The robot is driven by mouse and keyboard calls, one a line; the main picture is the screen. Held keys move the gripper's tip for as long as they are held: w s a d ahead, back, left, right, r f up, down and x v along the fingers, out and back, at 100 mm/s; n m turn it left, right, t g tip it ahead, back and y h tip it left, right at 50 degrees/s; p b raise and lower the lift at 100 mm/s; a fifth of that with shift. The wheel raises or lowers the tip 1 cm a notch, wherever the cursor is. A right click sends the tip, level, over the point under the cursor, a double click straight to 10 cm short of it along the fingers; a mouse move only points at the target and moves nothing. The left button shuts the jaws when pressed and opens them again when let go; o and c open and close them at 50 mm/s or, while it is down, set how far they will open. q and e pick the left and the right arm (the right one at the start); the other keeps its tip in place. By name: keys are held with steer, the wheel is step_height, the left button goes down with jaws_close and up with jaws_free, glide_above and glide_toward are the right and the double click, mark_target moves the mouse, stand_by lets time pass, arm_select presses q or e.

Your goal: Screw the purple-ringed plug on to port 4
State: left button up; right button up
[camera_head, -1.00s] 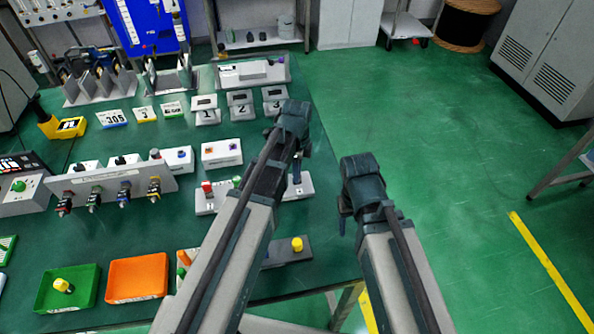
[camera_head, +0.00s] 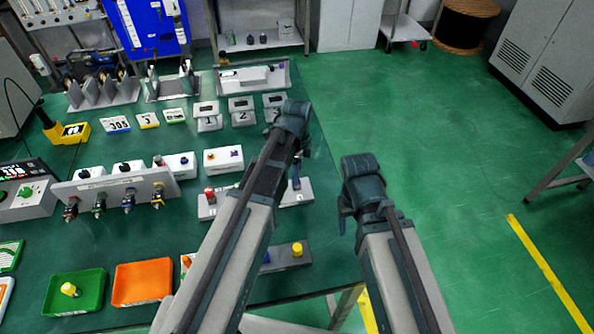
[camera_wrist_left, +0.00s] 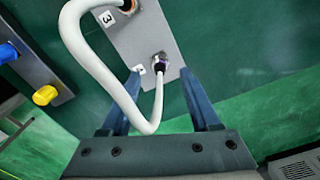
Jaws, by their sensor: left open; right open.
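The purple-ringed plug (camera_wrist_left: 159,66) stands at a port at the near end of a grey port block (camera_wrist_left: 138,32) in the left wrist view. The small label beside it is partly hidden. A white cable (camera_wrist_left: 104,78) loops from it up towards an orange-ringed fitting (camera_wrist_left: 128,5) beside label 3. I cannot tell how far the plug is seated. My left gripper (camera_wrist_left: 162,78) is open, its fingers on either side of the plug and cable, not closed on them. In the head view the left gripper (camera_head: 297,178) is over the block (camera_head: 302,193). My right gripper (camera_head: 343,215) is open and empty, beyond the table's right edge.
A green tray (camera_head: 88,290), an orange tray (camera_head: 142,283) and a panel with hanging connectors (camera_head: 115,188) are on the left. Green floor (camera_head: 450,150) is clear to the right.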

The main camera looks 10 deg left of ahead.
arm_select(q)
step_height(320, 180, up, 11)
steer(key=p, duration=0.9)
steer(key=shift+f, duration=0.2)
steer(key=shift+s, duration=0.1)
steer(key=s+d+n, duration=0.3)
steer(key=s+n, duration=0.4)
steer(key=s+d+n+y, duration=0.1)
steer(key=s+d+n, duration=0.2)
steer(key=s+n, duration=0.4)
steer(key=shift+s, duration=0.75)
